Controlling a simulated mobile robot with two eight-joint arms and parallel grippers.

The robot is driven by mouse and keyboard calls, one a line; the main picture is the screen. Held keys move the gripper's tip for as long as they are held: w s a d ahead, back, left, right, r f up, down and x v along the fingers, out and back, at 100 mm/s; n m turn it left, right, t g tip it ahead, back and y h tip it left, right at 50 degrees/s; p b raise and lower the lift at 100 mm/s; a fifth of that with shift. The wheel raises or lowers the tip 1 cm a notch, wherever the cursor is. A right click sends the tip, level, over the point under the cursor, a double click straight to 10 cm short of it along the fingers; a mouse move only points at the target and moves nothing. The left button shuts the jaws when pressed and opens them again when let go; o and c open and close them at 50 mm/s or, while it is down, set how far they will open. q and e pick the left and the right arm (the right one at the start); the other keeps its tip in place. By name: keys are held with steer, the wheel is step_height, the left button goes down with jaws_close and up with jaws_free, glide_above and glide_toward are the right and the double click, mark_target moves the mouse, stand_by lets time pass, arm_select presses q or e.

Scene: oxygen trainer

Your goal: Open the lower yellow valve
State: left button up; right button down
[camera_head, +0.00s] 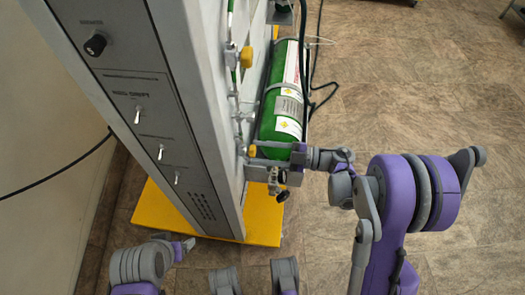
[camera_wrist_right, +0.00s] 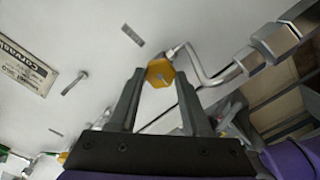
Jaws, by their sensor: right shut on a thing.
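The lower yellow valve (camera_head: 252,151) is a small yellow knob on the side of the grey cabinet, left of the green cylinder's lower end. In the right wrist view the yellow knob (camera_wrist_right: 160,72) is hexagonal and sits between my fingertips. My right gripper (camera_head: 258,152) reaches in from the right, shut on this knob; its fingers (camera_wrist_right: 158,80) also show in the wrist view. The upper yellow valve (camera_head: 246,57) is higher on the same side.
The green cylinder (camera_head: 280,120) is strapped beside the cabinet (camera_head: 200,110), close above my right gripper. A bent metal pipe (camera_wrist_right: 205,75) runs right from the knob in the wrist view. A yellow base (camera_head: 262,218) lies under the cabinet. The floor on the right is open.

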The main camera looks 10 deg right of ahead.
stand_by(0.4)
steer(key=shift+c, duration=1.8)
jaws_free()
steer(key=shift+d, duration=0.1)
steer(key=p+v, duration=0.1)
steer(key=v, duration=0.9)
steer(key=shift+s+d, duration=0.15)
steer(key=shift+d, duration=0.2)
